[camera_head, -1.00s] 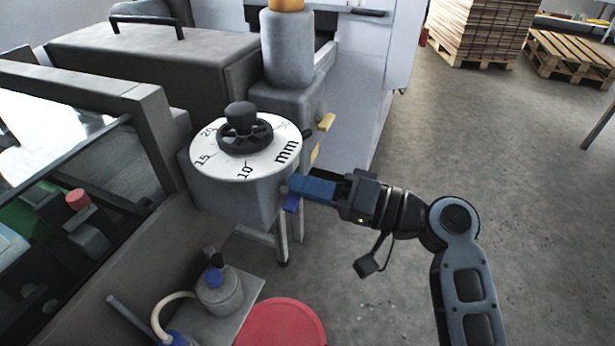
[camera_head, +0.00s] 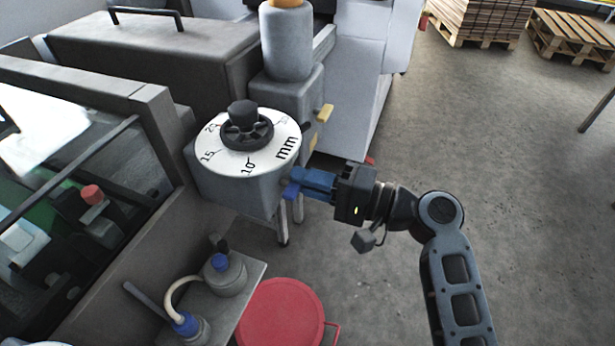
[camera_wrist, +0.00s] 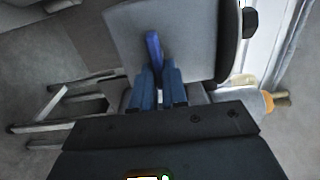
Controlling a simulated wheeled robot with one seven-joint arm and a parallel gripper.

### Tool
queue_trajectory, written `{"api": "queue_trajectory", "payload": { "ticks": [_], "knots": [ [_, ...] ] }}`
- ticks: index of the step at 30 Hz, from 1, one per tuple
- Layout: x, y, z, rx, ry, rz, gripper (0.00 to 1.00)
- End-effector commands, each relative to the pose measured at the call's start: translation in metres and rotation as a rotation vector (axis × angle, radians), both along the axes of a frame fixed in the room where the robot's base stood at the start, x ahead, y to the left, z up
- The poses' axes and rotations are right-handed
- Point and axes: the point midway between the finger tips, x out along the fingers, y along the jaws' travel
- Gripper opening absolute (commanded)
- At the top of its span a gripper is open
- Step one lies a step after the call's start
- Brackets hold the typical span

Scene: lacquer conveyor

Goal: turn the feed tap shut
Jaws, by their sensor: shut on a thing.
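The feed tap appears as a blue lever (camera_head: 290,191) on the side of the grey housing (camera_head: 236,191), below the white dial. In the wrist view the blue lever (camera_wrist: 153,48) stands between my blue fingers, against the grey housing wall. My gripper (camera_head: 301,182) reaches in from the right and is shut on the lever. In the wrist view my gripper (camera_wrist: 158,76) has one finger on each side of it. The fingers hide part of the lever and its mount.
A white dial (camera_head: 212,140) with a black handwheel (camera_head: 247,131) tops the housing. Below are a can with a blue cap (camera_head: 221,262) and a red lidded drum (camera_head: 280,315).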

Motion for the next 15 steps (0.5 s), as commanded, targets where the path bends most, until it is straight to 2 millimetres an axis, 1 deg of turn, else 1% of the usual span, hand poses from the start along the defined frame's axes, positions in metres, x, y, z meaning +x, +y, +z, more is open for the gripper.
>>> {"api": "queue_trajectory", "payload": {
  "ticks": [9, 10, 15],
  "knots": [
    [0.0007, -0.0014, -0.0011, 0.001, 0.005, -0.004, 0.0],
    [0.0007, -0.0014, -0.0011, 0.001, 0.005, -0.004, 0.14],
    [0.0005, -0.0009, -0.0009, 0.0, 0.004, -0.003, 0.3]
  ]
}}
